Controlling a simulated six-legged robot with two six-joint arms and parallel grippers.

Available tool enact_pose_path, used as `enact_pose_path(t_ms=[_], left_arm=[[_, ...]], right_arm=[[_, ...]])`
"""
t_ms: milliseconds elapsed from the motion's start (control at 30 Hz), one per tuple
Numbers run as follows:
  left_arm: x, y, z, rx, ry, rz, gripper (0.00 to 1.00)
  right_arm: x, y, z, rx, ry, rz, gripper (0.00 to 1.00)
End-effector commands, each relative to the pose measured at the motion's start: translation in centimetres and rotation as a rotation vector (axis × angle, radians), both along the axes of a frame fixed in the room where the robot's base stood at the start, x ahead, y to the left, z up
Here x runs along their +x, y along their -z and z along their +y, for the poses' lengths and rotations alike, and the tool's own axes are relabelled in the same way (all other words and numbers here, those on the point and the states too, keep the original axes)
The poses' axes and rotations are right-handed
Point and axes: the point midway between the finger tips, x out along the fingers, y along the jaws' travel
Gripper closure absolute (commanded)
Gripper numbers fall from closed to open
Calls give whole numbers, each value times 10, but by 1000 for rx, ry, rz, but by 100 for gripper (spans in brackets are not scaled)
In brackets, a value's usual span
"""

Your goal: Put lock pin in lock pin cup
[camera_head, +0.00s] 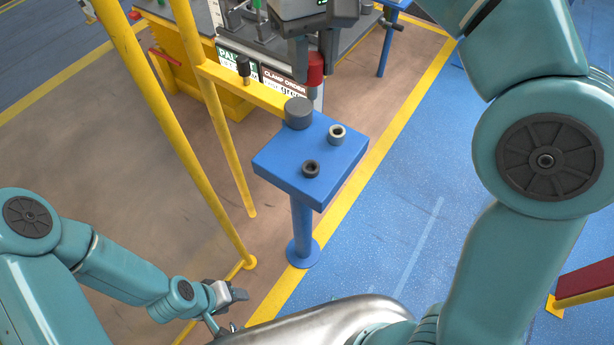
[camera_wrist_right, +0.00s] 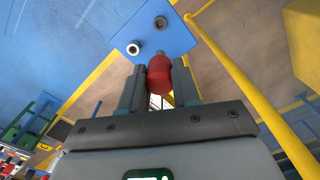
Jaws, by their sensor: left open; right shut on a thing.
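The red cylindrical lock pin (camera_head: 316,70) is between the fingers of my right gripper (camera_head: 315,82), high above the floor behind the blue stand. In the right wrist view the red pin (camera_wrist_right: 159,78) sits between both fingertips, apart from the stand. The blue stand top (camera_head: 280,158) carries a light grey ring-shaped cup (camera_head: 337,134) and a dark ring-shaped cup (camera_head: 311,169); I cannot tell which is the lock pin cup. Both look empty. My left gripper (camera_head: 238,296) is open and empty at the lower left, far from the pin.
A dark grey cylinder (camera_head: 298,112) stands at the stand's back corner, by the yellow bar (camera_head: 250,92). A black-topped peg (camera_head: 243,68) is on that bar. Yellow posts (camera_head: 160,110) rise left of the stand.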

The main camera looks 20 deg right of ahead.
Motion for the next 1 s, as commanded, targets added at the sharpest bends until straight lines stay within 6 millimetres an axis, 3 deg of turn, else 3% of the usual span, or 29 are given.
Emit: enact_pose_path(t_ms=[233,500,1000], left_arm=[[0,25,0,0,0,0,44],[0,37,0,0,0,0,44],[0,43,0,0,0,0,44]], right_arm=[[0,62,-2,-3,-3,5,100],[0,134,-1,-2,-3,4,100],[-1,199,2,0,-2,1,100]])
